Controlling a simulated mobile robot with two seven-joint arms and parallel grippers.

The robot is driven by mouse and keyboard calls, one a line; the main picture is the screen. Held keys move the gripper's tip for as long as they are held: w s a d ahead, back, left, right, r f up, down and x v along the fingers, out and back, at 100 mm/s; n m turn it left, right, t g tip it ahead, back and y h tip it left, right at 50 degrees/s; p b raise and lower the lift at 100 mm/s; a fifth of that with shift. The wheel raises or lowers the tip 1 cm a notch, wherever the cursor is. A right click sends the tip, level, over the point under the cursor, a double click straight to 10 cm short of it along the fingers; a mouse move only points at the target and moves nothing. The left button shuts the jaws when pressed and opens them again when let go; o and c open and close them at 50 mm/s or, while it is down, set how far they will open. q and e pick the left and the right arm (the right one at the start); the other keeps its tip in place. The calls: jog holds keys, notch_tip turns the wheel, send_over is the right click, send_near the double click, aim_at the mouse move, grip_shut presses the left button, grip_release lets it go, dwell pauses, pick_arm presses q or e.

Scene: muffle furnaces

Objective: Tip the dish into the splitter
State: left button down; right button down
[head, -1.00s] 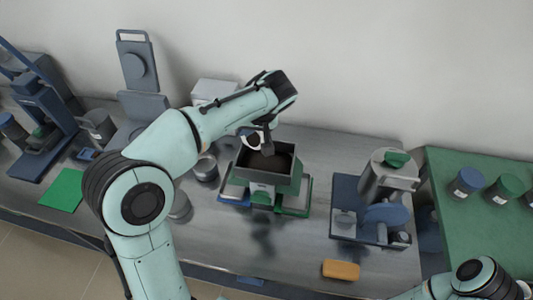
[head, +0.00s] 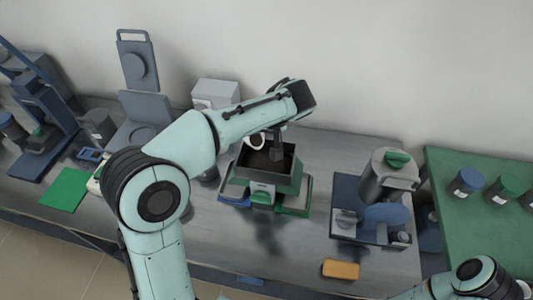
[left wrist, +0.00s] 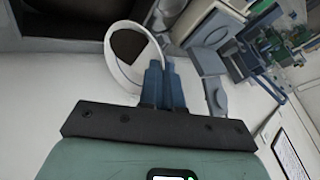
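The splitter (head: 290,184) is a green box with an open grey hopper on top, in the middle of the bench. Dark brown material shows inside the hopper. My left gripper (head: 277,152) is over the hopper, pointing down. In the left wrist view its two blue-grey fingers (left wrist: 163,86) are close together at the rim of a white round dish (left wrist: 116,74). The dish also shows in the head view as a small white curve (head: 247,142) over the hopper's back left side, and looks tilted. Its inside looks dark brown. My right gripper is out of frame.
A grey machine with a green knob (head: 398,158) stands right of the splitter. An orange block (head: 341,269) lies at the front edge. A green table (head: 440,200) with lidded jars is at the right. A green mat (head: 64,190) lies left.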

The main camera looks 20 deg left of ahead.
pick_arm(q)
jog(key=shift+w+d+r+y, duration=0.15)
jog(key=shift+d+y, duration=0.4)
jog(key=shift+y, duration=0.15)
jog(key=shift+d+r+m+y, duration=0.1)
jog(key=shift+d+m+y, duration=0.2)
jog(key=shift+d+y, duration=0.35)
jog(key=shift+a, duration=0.1)
jog(key=shift+w+d+g+y, duration=0.15)
jog(key=shift+d+g+y, duration=0.15)
jog(key=shift+d+y, duration=0.45)
jog(key=shift+a+y, duration=0.15)
jog(key=shift+y, duration=0.15)
jog(key=shift+w+d+y, duration=0.1)
jog(key=shift+d+y, duration=0.45)
jog(key=shift+y, duration=0.15)
jog(key=shift+d+m, duration=0.15)
jog(key=shift+m, duration=0.15)
